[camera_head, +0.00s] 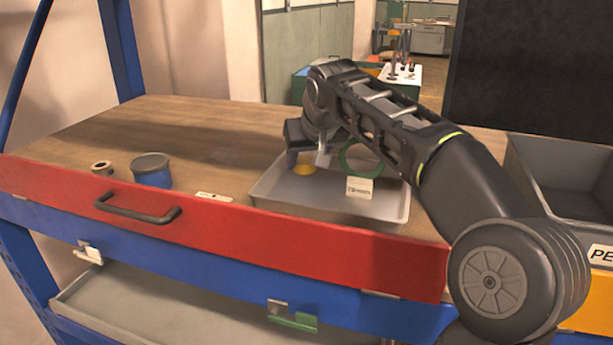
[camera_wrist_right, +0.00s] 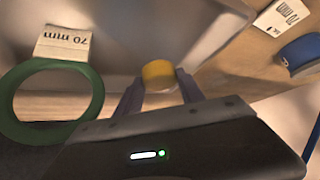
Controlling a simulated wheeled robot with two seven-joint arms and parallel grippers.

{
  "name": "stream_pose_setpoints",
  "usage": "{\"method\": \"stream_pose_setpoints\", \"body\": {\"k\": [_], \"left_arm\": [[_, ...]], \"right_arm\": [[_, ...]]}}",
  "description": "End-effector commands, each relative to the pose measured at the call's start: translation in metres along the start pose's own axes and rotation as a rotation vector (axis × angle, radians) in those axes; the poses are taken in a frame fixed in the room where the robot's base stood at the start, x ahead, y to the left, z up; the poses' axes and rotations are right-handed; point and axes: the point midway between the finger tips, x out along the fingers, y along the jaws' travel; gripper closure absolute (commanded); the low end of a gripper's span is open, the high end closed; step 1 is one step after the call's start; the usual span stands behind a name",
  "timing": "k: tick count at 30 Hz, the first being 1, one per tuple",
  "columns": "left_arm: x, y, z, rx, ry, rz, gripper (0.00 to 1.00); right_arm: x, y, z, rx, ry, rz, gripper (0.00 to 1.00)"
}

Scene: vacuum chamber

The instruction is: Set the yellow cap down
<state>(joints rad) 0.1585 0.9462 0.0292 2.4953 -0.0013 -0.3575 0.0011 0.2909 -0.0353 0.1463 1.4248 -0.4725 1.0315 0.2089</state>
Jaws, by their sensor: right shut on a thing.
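The yellow cap (camera_head: 304,169) is low over the left part of the grey tray (camera_head: 268,203) in the head view. My right gripper (camera_head: 307,161) points down there and is shut on the cap. In the right wrist view the yellow cap (camera_wrist_right: 158,74) sits between the two fingertips of my right gripper (camera_wrist_right: 160,85). I cannot tell whether the cap touches the tray floor. My left gripper is not in view.
A green ring (camera_head: 361,160) and a white "70 mm" label (camera_head: 359,188) are at the tray, right of the gripper. A blue tin (camera_head: 151,171) and a small brown ring (camera_head: 101,168) stand left on the wooden bench. A grey bin (camera_head: 570,170) is at far right.

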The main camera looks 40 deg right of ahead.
Motion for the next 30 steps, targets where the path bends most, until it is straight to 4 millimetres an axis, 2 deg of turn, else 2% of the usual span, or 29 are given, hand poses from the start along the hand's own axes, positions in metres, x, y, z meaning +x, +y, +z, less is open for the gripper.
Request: {"method": "stream_pose_setpoints", "body": {"k": [4, 11, 23, 24, 30], "left_arm": [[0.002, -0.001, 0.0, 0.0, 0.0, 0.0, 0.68], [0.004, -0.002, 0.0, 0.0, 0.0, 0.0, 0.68], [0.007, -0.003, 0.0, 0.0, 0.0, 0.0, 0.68], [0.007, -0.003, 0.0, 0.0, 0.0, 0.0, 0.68], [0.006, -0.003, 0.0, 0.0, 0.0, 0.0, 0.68]], "right_arm": [[0.007, 0.0, 0.006, 0.0, -0.003, 0.001, 0.92], [0.031, 0.001, 0.025, 0.001, -0.002, 0.001, 0.92], [0.036, 0.0, 0.029, 0.0, -0.001, 0.0, 0.92], [0.036, 0.0, 0.029, 0.0, 0.0, 0.0, 0.54], [0.035, 0.0, 0.028, 0.0, 0.0, 0.0, 0.37]]}}
